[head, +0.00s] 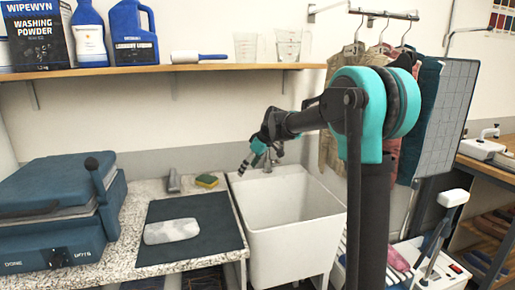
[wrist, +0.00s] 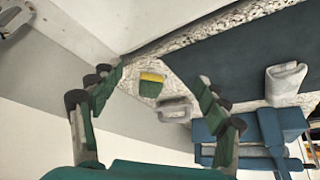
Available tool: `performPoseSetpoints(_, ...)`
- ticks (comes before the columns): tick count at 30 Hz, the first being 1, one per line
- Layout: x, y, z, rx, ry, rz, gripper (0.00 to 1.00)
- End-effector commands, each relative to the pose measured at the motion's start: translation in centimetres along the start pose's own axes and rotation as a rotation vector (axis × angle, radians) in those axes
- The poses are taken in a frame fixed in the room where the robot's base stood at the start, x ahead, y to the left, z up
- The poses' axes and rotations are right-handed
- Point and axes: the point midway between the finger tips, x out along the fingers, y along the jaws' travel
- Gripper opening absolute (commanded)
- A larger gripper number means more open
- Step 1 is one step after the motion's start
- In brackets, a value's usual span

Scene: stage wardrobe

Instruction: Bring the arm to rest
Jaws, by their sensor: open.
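My gripper (head: 261,155) is in the head view, at the end of my raised arm, in front of the wall by the back left rim of the white sink (head: 290,231). In the wrist view my gripper (wrist: 165,98) has its two green-padded fingers spread wide with nothing between them. The counter is seen beyond the fingers, with a yellow and green sponge (wrist: 151,84) and a grey object (wrist: 174,110) showing in the gap. My gripper touches nothing that I can see.
A dark mat (head: 212,222) with a pale cloth-like bundle (head: 172,231) lies on the speckled counter (head: 133,258). A blue press-like machine (head: 62,228) stands at left. A shelf (head: 150,71) with bottles runs above. Clothes on hangers (head: 343,95) are behind my arm.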

Motion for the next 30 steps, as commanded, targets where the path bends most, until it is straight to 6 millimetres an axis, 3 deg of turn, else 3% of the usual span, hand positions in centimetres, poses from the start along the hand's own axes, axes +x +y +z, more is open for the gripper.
performPoseSetpoints(11, -0.9, -1.5, 5.9, 0.134, -0.035, 0.053, 0.75)
performPoseSetpoints(17, -1.5, -3.3, 11.4, 0.259, -0.061, 0.105, 0.75)
performPoseSetpoints(20, -1.8, -4.8, 15.2, 0.346, -0.077, 0.143, 0.75)
performPoseSetpoints(30, -1.9, -13.9, 33.7, 0.76, -0.124, 0.343, 0.75)
